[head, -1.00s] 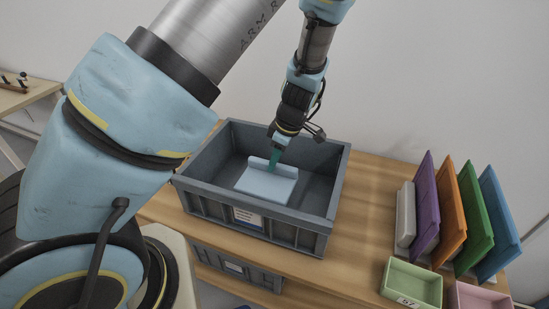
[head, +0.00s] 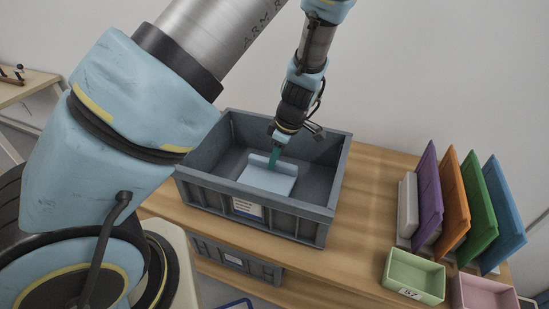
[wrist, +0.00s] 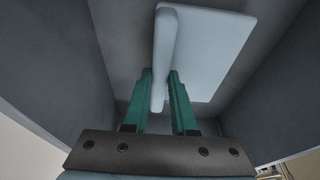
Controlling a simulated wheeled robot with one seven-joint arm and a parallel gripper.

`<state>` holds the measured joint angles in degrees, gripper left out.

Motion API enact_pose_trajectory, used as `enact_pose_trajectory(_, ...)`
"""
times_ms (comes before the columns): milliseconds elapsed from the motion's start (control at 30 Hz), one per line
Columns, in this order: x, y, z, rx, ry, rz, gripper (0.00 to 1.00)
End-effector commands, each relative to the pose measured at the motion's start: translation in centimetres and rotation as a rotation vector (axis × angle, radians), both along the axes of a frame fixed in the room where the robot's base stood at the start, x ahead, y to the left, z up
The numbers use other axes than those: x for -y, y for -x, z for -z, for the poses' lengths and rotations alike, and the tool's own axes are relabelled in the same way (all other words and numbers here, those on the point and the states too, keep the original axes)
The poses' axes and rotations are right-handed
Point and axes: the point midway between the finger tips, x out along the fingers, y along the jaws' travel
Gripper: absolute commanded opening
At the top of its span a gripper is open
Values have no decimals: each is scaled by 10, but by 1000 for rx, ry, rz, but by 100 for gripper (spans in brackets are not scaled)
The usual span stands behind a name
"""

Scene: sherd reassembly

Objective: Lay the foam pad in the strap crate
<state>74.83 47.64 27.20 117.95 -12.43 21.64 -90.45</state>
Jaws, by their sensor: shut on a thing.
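The foam pad (head: 267,181) is a pale blue-white slab with a raised rib along one edge. It is inside the grey strap crate (head: 290,222), flat side down and roughly level, near the crate's middle. My gripper (head: 273,161) reaches down into the crate with its green fingers at the rib. In the wrist view the fingers (wrist: 160,74) stand on either side of the rib, shut on it, and the pad (wrist: 208,50) spreads out to the right. The pad's underside is hidden, so I cannot tell whether it touches the crate floor.
The crate stands on a wooden table (head: 372,205), its walls close around my gripper. Upright purple, orange, green and blue panels (head: 455,205) stand at the right. A green tray (head: 415,277) and a pink tray (head: 480,292) are in front of them. Another grey crate (head: 232,258) is below.

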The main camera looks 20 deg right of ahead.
Motion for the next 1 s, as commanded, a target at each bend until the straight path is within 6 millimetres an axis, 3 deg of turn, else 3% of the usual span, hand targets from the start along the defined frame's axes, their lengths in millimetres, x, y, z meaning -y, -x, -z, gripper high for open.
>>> enact_pose_trajectory(600, 0, 0, 13, 0, 0, 1, 0)
enact_pose_trajectory(633, 0, 0, 12, 0, 0, 1, 27)
enact_pose_trajectory(900, 0, 0, 12, 0, 0, 0, 57)
enact_pose_trajectory(1000, 0, 0, 12, 0, 0, 0, 60)
